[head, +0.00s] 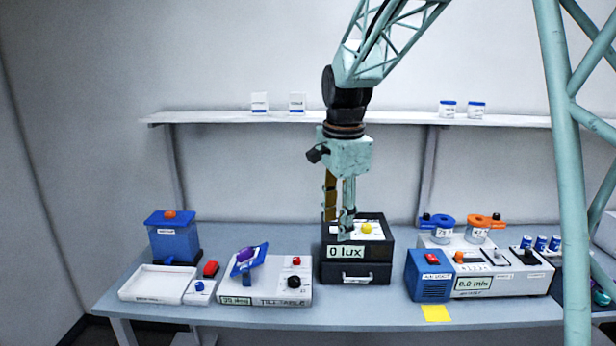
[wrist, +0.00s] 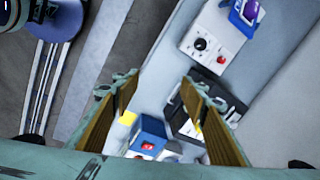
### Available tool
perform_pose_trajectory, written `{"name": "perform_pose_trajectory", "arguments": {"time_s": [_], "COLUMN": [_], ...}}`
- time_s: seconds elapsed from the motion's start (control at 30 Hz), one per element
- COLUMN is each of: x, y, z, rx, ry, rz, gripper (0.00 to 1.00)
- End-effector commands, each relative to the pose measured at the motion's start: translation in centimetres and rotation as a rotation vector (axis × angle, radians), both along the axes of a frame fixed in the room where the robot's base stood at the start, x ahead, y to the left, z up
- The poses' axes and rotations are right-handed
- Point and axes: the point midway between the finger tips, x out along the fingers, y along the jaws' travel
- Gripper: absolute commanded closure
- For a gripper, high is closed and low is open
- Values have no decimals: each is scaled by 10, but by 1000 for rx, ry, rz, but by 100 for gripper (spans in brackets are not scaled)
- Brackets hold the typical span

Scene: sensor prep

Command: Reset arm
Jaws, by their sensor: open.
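My gripper (head: 338,222) hangs pointing down from my arm, in front of the shelf and at the black lux box (head: 357,270) on the bench. In the head view it overlaps the left part of the box's top; I cannot tell the gap between them. In the wrist view my gripper (wrist: 158,83) shows two fingers spread wide, with nothing between them. The lux box reads "0 lux" and has a yellow knob (head: 367,229) on top and a drawer front with a handle.
Left on the bench stand a white tray (head: 142,295), a blue box (head: 175,245) and the tilt table (head: 268,292). Right stand a blue box with a red button (head: 430,288) and an airflow unit (head: 492,284). A yellow note (head: 436,313) lies in front. A shelf (head: 390,119) runs behind.

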Motion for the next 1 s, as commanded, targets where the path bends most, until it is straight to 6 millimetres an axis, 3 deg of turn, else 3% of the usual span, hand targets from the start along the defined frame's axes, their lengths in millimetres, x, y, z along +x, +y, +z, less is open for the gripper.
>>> {"name": "perform_pose_trajectory", "arguments": {"time_s": [0.4,1.0], "x": [-65,-166], "y": [-33,-74], "z": [38,72], "rx": [-26,-78], "ry": [-32,-76], "rz": [179,439], "gripper": [60,60]}}
